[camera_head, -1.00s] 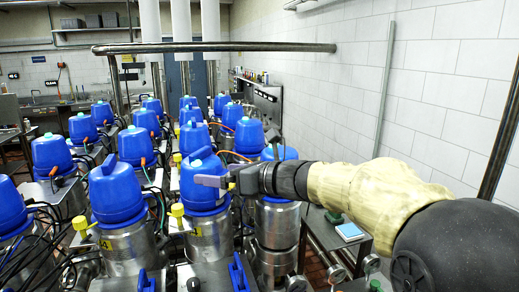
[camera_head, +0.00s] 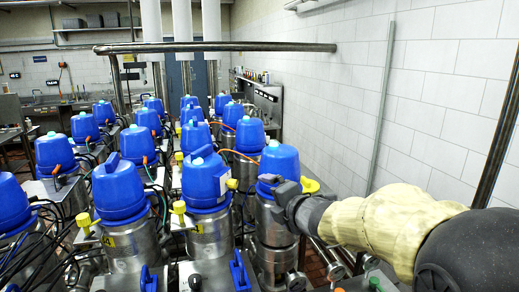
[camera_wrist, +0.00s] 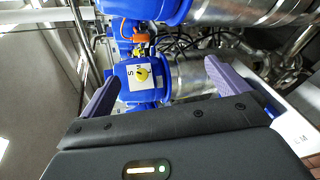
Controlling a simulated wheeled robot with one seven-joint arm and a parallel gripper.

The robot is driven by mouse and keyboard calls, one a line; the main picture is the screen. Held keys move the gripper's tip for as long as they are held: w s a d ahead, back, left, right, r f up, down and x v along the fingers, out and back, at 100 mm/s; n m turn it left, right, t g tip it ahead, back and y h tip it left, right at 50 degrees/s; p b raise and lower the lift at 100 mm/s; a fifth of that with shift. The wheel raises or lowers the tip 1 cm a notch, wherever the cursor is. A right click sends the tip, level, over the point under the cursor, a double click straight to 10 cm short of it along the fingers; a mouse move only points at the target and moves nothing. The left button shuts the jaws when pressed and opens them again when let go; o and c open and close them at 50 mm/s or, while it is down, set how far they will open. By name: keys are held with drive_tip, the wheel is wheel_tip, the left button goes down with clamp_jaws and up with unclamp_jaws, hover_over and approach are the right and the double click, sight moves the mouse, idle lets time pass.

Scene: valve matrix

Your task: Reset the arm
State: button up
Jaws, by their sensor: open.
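My arm reaches in from the right in the head view. My gripper (camera_head: 278,183) is in front of a blue-capped valve (camera_head: 280,158) in the nearer right part of the matrix and hides part of its lower cap. In the wrist view my gripper (camera_wrist: 160,85) is open, its two purple fingers wide apart. Nothing is held between them. Beyond the fingers is a blue cap with a white and yellow label (camera_wrist: 142,75), seen sideways. I cannot tell whether the gripper touches any valve.
Rows of blue-capped valves on metal bodies fill the left and middle, including a near one (camera_head: 205,180) and one with a raised handle (camera_head: 118,188). Black cables lie at the left. A steel rail (camera_head: 215,47) runs overhead. A white tiled wall (camera_head: 420,110) stands at the right.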

drive_tip(key=s+d+f+m+g+h, duration=0.25)
drive_tip(key=s+d+f+m, duration=0.25)
drive_tip(key=f+m, duration=0.25)
drive_tip(key=s+d+f+m+g+h, duration=0.2)
drive_tip(key=s+d+f+m+h, duration=0.25)
drive_tip(key=f+m, duration=0.35)
drive_tip(key=s+d+f+m+g, duration=0.1)
drive_tip(key=s+f+m+g, duration=0.2)
drive_tip(key=s+m, duration=0.2)
drive_tip(key=s+d+f+m+g, duration=0.1)
drive_tip(key=s+f+m+g, duration=0.2)
drive_tip(key=s+m, duration=0.3)
drive_tip(key=s, duration=0.2)
drive_tip(key=shift+s+f+y, duration=0.3)
drive_tip(key=shift+s, duration=0.1)
